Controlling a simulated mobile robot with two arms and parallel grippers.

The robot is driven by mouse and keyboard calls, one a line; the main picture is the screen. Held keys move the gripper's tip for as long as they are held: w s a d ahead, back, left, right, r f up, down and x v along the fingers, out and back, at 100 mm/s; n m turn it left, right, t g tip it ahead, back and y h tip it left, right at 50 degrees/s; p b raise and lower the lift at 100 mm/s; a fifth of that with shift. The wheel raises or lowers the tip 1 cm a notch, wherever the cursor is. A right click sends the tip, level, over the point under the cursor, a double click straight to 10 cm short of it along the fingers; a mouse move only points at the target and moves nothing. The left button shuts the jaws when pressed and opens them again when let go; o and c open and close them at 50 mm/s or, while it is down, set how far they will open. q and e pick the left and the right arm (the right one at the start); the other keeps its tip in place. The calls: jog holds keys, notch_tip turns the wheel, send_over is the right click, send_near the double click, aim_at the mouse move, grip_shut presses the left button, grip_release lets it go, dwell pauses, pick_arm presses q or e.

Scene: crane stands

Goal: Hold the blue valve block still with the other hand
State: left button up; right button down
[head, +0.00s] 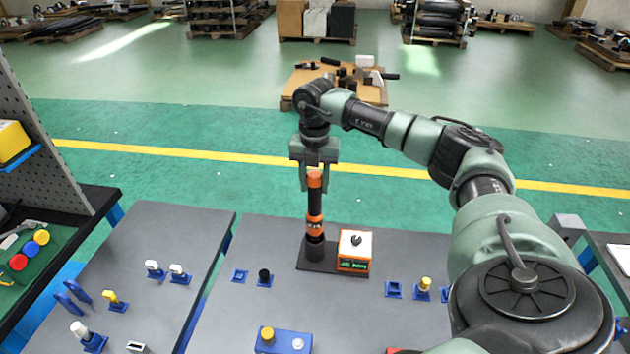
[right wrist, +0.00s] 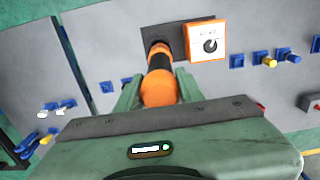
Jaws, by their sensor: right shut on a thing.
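The blue valve block (head: 284,341) lies on the grey table near the bottom edge of the head view. It has a yellow knob and a small white part on top, and its lower part is close to the picture's edge. I cannot make it out in the right wrist view. My right gripper (head: 315,186) is shut on the orange top of an upright black-and-orange post (head: 315,222), well behind the block. The post also shows between the fingers in the right wrist view (right wrist: 160,62). My left gripper is not in view.
The post stands on a dark base plate (head: 318,266) beside an orange-and-white box (head: 355,250) with a black knob. Small blue holders (head: 240,276) stand left and right of it. A second grey table (head: 150,235) is at the left. Bare tabletop lies around the block.

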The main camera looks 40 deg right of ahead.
jog(key=shift+r+p, duration=1.95)
jog(key=shift+r, duration=0.95)
jog(key=shift+d, duration=0.1)
